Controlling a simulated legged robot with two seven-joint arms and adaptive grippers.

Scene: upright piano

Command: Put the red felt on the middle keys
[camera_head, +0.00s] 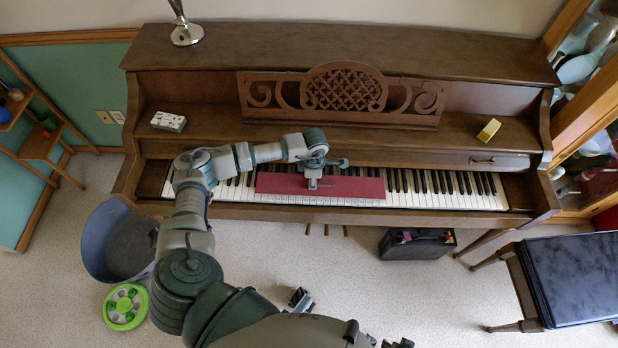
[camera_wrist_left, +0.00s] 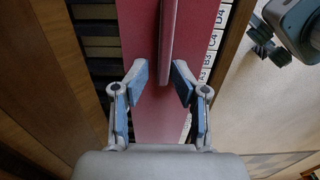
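The red felt (camera_head: 350,187) is a long flat strip lying over the middle of the piano keys (camera_head: 440,200), with white key fronts showing along its near edge. In the left wrist view the felt (camera_wrist_left: 140,30) runs beside key labels such as C4 and D4. A thin raised red ridge (camera_wrist_left: 169,40) stands along its middle. My left gripper (camera_head: 314,183) is over the felt, left of its centre. In the wrist view its blue-padded fingers (camera_wrist_left: 162,80) are spread on either side of the ridge, with gaps showing.
The carved music stand (camera_head: 345,95) rises behind the keys. A white block (camera_head: 168,122) and a yellow block (camera_head: 489,130) sit on the piano ledge. A blue bin (camera_head: 110,245), a black case (camera_head: 415,243) and a dark bench (camera_head: 575,275) stand on the floor.

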